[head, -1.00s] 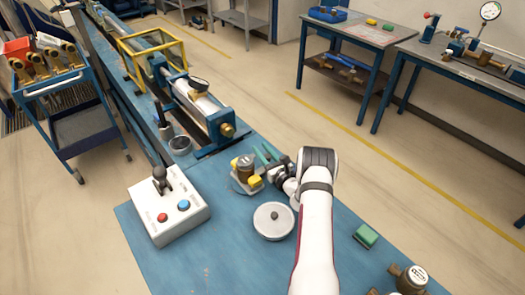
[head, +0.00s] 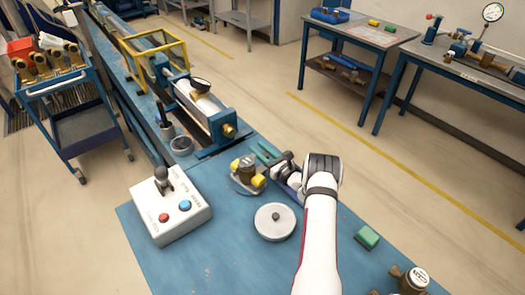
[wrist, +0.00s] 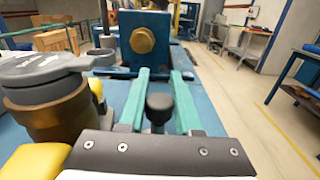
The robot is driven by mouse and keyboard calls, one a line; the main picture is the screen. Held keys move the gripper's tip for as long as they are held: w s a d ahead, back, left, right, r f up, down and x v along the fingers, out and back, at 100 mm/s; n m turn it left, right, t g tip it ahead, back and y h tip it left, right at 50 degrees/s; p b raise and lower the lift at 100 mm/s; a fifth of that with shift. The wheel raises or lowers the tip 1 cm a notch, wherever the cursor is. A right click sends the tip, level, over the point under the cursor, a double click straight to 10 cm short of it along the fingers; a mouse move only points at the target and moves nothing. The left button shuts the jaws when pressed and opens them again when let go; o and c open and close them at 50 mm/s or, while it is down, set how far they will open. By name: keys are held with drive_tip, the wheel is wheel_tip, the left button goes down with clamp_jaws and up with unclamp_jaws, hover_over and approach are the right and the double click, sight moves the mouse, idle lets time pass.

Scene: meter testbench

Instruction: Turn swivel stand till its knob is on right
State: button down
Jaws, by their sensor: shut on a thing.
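The swivel stand (head: 240,187) is a pale plate on the blue bench, bearing a brown and brass meter (head: 246,170) with yellow end pieces. The meter also shows at the left of the wrist view, with its grey lid (wrist: 45,70). My gripper (head: 267,153) is just right of the meter, low over the bench. In the wrist view a black knob (wrist: 159,106) stands between the two green fingers of my gripper (wrist: 160,85), which are shut on it. In the head view I cannot make out the knob, and the link from knob to stand is hidden.
A round grey disc (head: 274,222) lies in front of the stand. A control box (head: 170,207) with a joystick stands to the left. A blue clamp block with a brass fitting (head: 228,130) stands behind. A green block (head: 368,237) lies at the right.

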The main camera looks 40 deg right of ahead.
drive_tip(key=shift+w+a+f+n+g+y, duration=0.1)
drive_tip(key=shift+w+a+n+y, duration=0.2)
drive_tip(key=shift+n+y, duration=0.35)
drive_tip(key=shift+w+a+r+n+g+y, duration=0.1)
drive_tip(key=shift+w+a+n+y, duration=0.2)
drive_tip(key=shift+y, duration=0.6)
drive_tip(key=shift+w+a+f+n+g+y, duration=0.15)
drive_tip(key=shift+w+n+y, duration=0.25)
drive_tip(key=shift+n+y, duration=0.25)
drive_tip(key=shift+w+a+n+g+y, duration=0.3)
drive_tip(key=shift+a+n+g+y, duration=0.15)
drive_tip(key=shift+y, duration=0.45)
drive_tip(key=shift+w+a+n+g+y, duration=0.3)
drive_tip(key=shift+n+y, duration=0.25)
drive_tip(key=shift+y, duration=0.35)
drive_tip(key=c, duration=0.6)
unclamp_jaws()
drive_tip(key=v, duration=1.5)
drive_tip(key=shift+s+d, duration=0.25)
drive_tip(key=shift+s, duration=0.05)
